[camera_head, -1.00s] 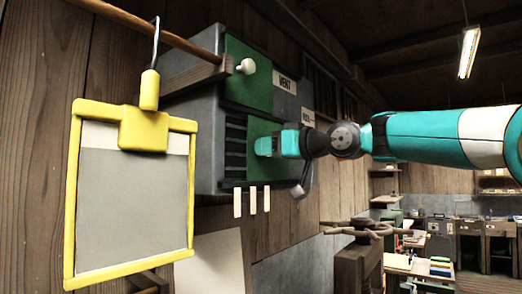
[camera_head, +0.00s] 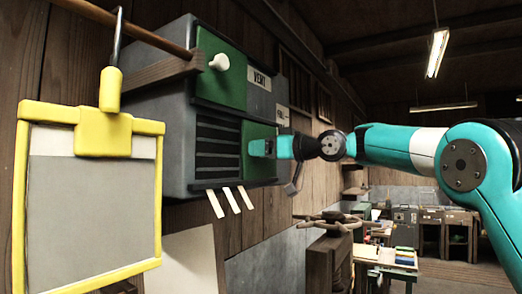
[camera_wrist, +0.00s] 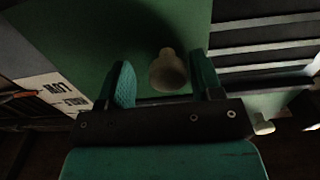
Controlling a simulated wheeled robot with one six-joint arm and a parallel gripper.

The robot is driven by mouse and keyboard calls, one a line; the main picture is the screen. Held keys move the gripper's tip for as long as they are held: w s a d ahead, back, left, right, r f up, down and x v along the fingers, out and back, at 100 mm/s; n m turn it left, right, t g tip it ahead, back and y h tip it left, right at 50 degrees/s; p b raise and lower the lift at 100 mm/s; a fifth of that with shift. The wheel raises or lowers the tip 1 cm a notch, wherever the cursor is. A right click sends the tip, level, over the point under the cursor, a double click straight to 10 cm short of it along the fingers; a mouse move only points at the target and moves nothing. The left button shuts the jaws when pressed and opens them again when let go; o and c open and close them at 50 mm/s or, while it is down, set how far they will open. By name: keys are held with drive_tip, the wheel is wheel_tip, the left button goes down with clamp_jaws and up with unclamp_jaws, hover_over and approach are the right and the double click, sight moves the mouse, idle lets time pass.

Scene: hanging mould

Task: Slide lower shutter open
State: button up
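The lower shutter (camera_head: 258,174) is a green panel on the grey vent box (camera_head: 178,140). It sits at the right, with dark slats (camera_head: 217,150) uncovered to its left. My gripper (camera_head: 256,148) is at the shutter. In the wrist view its two fingers (camera_wrist: 161,62) stand apart, one on each side of the shutter's pale knob (camera_wrist: 168,72). A gap shows on the left of the knob; the right finger is very close to it, and I cannot tell if they touch. The green shutter also shows in the wrist view (camera_wrist: 75,35), with slats (camera_wrist: 265,45) to its right.
The upper green shutter (camera_head: 232,88) has a white knob (camera_head: 219,62) and a VENT label beside it. Pale strips (camera_head: 224,203) hang under the box. A yellow-framed panel (camera_head: 90,200) hangs from a rod at the left. A workbench (camera_head: 385,256) stands farther right.

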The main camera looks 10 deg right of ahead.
drive_tip(key=shift+s+a, duration=0.1)
drive_tip(key=shift+a, duration=0.05)
drive_tip(key=shift+s+f, duration=0.1)
drive_tip(key=b+v, duration=0.7)
drive_tip(key=v, duration=1)
drive_tip(key=shift+d+b, duration=0.25)
drive_tip(key=shift+b, duration=0.05)
